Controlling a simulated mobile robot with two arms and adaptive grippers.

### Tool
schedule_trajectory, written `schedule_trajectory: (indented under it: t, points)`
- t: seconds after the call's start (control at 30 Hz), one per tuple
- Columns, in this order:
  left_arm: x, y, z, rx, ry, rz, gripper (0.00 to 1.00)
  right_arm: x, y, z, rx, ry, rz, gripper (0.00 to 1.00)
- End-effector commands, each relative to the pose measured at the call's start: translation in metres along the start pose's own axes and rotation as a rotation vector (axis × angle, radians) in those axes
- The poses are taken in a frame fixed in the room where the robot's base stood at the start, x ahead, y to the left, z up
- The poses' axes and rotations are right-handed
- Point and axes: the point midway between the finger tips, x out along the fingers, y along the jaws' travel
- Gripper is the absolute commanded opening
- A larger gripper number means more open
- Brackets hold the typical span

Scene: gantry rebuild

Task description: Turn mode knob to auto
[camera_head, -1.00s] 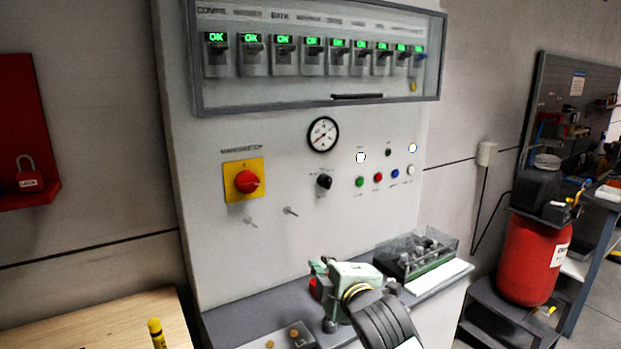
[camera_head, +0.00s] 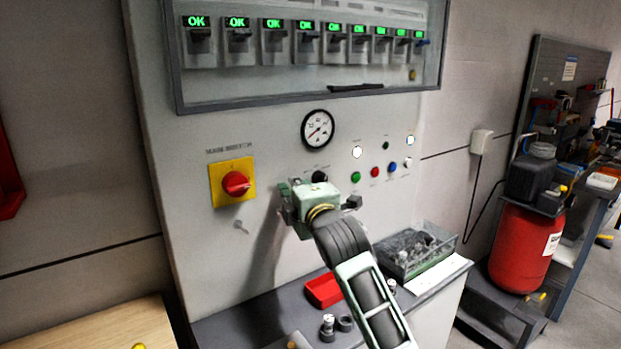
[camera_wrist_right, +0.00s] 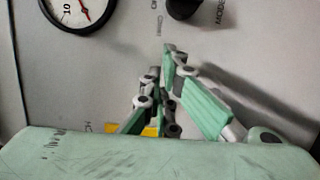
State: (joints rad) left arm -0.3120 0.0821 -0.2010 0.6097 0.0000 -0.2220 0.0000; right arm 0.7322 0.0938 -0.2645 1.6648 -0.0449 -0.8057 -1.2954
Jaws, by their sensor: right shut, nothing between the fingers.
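The black mode knob (camera_head: 320,177) is on the grey panel below the round gauge, its lower part hidden behind my right gripper in the head view. In the right wrist view the black knob (camera_wrist_right: 184,8) shows at the top edge, partly cut off; its setting cannot be read. My right gripper (camera_head: 287,200) is in front of the panel, just below and left of the knob. In the right wrist view its green-padded fingers (camera_wrist_right: 168,62) are shut and empty, apart from the knob. My left gripper is not in view.
A red switch on a yellow plate (camera_head: 233,183) is left of the gripper. The gauge (camera_head: 318,129) is above; lit and coloured buttons (camera_head: 375,172) are to the right. A red tray (camera_head: 323,290) and a clear bin (camera_head: 418,252) sit on the ledge below.

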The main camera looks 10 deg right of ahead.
Motion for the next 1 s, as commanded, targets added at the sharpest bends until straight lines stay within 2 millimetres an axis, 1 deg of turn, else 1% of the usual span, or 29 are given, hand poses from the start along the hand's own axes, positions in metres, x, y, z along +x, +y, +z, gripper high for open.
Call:
schedule_trajectory:
  t: [0.03,0.1,0.2,0.27,0.4,0.7,1.0]
  points:
    - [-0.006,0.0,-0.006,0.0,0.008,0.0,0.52,0.001,0.003,0.013,-0.001,-0.006,-0.001,0.0]
    - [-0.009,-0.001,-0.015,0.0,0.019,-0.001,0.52,0.003,0.003,0.023,-0.001,-0.005,0.0,0.0]
    - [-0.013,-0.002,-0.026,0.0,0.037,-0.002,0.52,0.005,0.001,0.032,-0.001,-0.003,-0.001,0.0]
    - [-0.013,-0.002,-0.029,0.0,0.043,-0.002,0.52,0.006,0.001,0.035,0.0,-0.001,0.0,0.0]
    - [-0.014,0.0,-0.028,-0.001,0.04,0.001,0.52,0.007,0.0,0.039,0.0,-0.001,0.001,0.0]
    - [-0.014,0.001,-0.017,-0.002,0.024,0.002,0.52,0.007,0.0,0.039,0.001,-0.001,0.0,0.0]
    - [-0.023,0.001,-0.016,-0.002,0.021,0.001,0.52,0.008,0.003,0.043,0.051,-0.001,-0.013,0.0]
